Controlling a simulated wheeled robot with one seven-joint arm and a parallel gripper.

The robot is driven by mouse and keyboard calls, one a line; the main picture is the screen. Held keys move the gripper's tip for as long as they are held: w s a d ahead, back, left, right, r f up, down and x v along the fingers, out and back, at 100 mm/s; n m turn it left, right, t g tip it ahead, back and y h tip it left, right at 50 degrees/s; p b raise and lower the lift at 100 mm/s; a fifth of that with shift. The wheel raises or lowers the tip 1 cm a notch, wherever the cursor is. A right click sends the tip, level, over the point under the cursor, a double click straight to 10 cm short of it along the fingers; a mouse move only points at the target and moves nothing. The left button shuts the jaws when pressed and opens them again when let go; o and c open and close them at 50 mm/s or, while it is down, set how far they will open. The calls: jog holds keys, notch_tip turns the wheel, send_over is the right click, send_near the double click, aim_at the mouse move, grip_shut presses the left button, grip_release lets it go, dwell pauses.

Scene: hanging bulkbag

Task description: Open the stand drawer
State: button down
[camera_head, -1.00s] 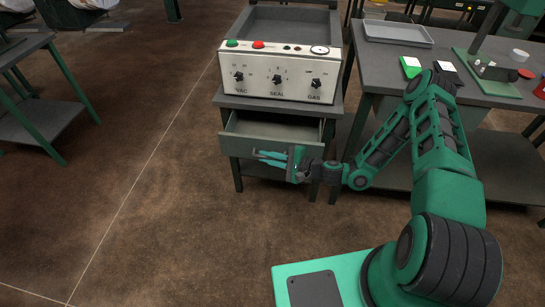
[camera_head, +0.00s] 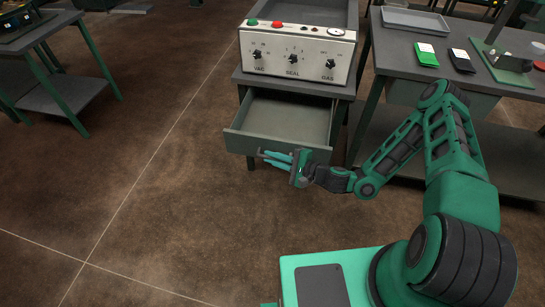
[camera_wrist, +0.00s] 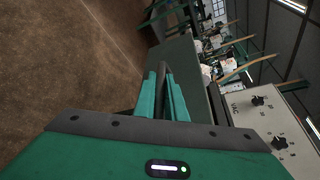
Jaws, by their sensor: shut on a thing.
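The stand drawer (camera_head: 242,142) is a grey-green open box pulled well out of the grey stand (camera_head: 290,82), below the control panel. Its inside looks empty. My gripper (camera_head: 268,156) is at the drawer's front face, its teal fingers pointing left along it. In the wrist view the fingers (camera_wrist: 162,92) are close together around a dark bar, which looks like the drawer's handle (camera_wrist: 167,82). The drawer front (camera_wrist: 188,85) stands right beside them. My gripper is shut on the handle, whose ends are mostly hidden.
The white panel (camera_head: 295,52) with knobs and buttons sits on the stand above the drawer. A workbench (camera_head: 405,62) with a tray and small cards stands to the right, close to my arm. The floor to the left and in front is clear.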

jog(key=c, duration=2.1)
grip_release()
jog(key=v, duration=1)
jog(key=shift+s+d, duration=0.15)
jog(key=shift+d, duration=0.05)
jog(key=shift+r, duration=0.1)
